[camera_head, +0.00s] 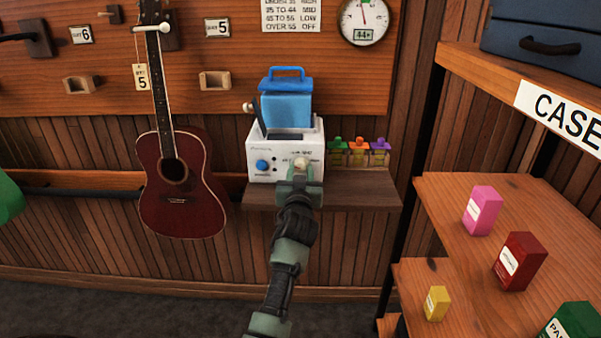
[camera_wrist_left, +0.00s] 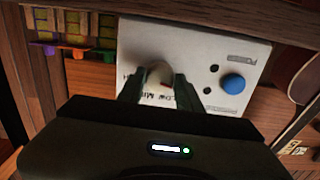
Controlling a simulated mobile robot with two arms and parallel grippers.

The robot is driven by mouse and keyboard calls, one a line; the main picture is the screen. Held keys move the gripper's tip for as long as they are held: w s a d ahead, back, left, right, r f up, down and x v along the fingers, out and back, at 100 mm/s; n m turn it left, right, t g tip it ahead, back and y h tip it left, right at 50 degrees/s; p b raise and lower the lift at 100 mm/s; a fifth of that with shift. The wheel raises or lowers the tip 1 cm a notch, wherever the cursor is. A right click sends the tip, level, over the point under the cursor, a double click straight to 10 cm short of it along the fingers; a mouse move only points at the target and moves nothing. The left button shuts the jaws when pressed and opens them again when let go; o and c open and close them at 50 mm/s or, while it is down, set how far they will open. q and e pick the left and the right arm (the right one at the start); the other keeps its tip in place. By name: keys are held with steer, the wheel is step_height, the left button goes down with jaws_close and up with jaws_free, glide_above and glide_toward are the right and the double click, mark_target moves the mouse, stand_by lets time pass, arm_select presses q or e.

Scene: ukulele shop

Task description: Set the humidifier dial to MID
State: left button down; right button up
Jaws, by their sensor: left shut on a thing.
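The humidifier (camera_head: 256,146) is a white box with a blue tank (camera_head: 287,107) on top, standing on a small wall shelf. A blue round button (camera_head: 262,165) is at the left of its front face; it also shows in the left wrist view (camera_wrist_left: 232,84). The cream dial (camera_head: 301,163) is at the right of the face, with lettering around it. My left gripper (camera_head: 301,176) is at the dial, and in the left wrist view its fingers (camera_wrist_left: 158,84) are shut on the dial (camera_wrist_left: 159,72). The fingers hide part of the lettering, so the dial's setting cannot be read. My right gripper is not in view.
A dark red ukulele (camera_head: 180,190) hangs at left. Shelves with small boxes (camera_head: 482,210) stand at right. A gauge (camera_head: 363,20) and chart (camera_head: 291,15) hang above.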

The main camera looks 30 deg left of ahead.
arm_select(q)
steer(key=m+p, duration=0.1)
steer(key=m, duration=0.4)
steer(key=shift+p, duration=0.35)
steer(key=m+p, duration=0.1)
steer(key=m, duration=0.4)
steer(key=shift+p, duration=0.4)
steer(key=m+p, duration=0.1)
steer(key=m, duration=0.4)
steer(key=shift+a+r+p, duration=0.1)
steer(key=shift+p, duration=0.25)
steer(key=shift+m+p, duration=0.9)
steer(key=shift+m, duration=1.4)
steer(key=c, duration=1)
jaws_free()
steer(key=shift+o, duration=0.2)
